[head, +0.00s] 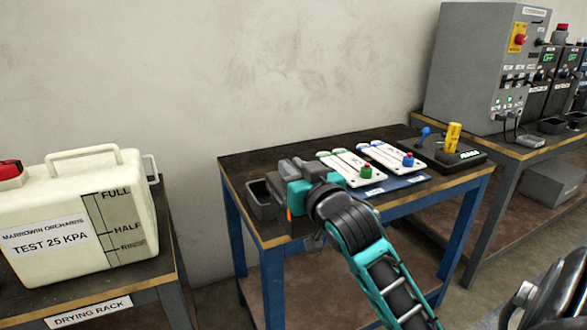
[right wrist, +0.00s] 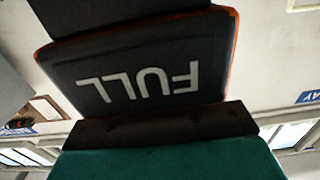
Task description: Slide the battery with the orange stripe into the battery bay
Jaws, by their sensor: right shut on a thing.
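My right gripper (head: 293,172) is over the front left part of the small blue-legged table and is shut on a dark battery. In the right wrist view the battery (right wrist: 150,65) fills the middle, with an orange edge and the word FULL upside down. In the head view only a small orange patch, probably its stripe, shows under my teal gripper body; the rest is mostly hidden. I cannot tell whether the battery touches the table. I cannot make out the battery bay in either view. My left gripper is not in view.
A dark open bin (head: 261,200) stands at the table's left edge. White trays with green and blue knobs (head: 408,160) and a black base with a yellow block (head: 453,138) stand to the right. A cream tank (head: 75,215) is at left, a grey cabinet (head: 475,65) at right.

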